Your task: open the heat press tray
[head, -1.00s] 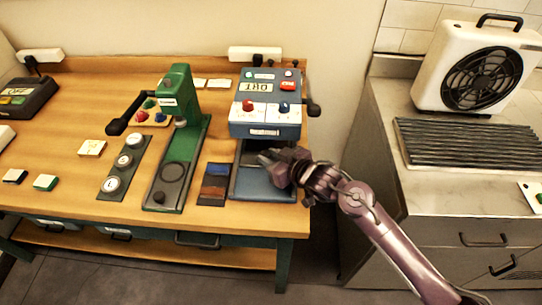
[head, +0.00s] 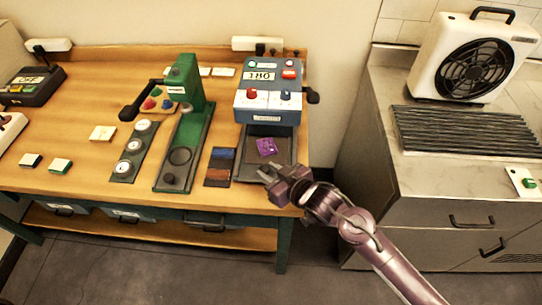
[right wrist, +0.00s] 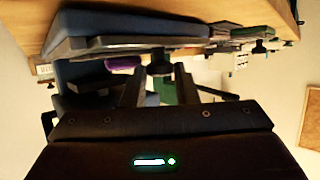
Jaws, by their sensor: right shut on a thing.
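The heat press (head: 268,95) is a blue and grey box with a display reading 180, near the right end of the wooden table. Its dark tray (head: 246,162) is slid out at the front, below the box. A purple patch (head: 266,147) lies on the tray. My right gripper (head: 280,181) is at the tray's front edge, shut on the small dark tray handle (right wrist: 158,66), which shows between the fingers in the right wrist view. The gripper hides the handle in the head view. My left gripper is not in view.
Left of the tray lie blue and brown swatches (head: 220,165) and a green lever press (head: 185,125). A dark knob (head: 312,95) sticks out at the heat press's right side. A grey cabinet (head: 400,170) stands to the right, across a floor gap.

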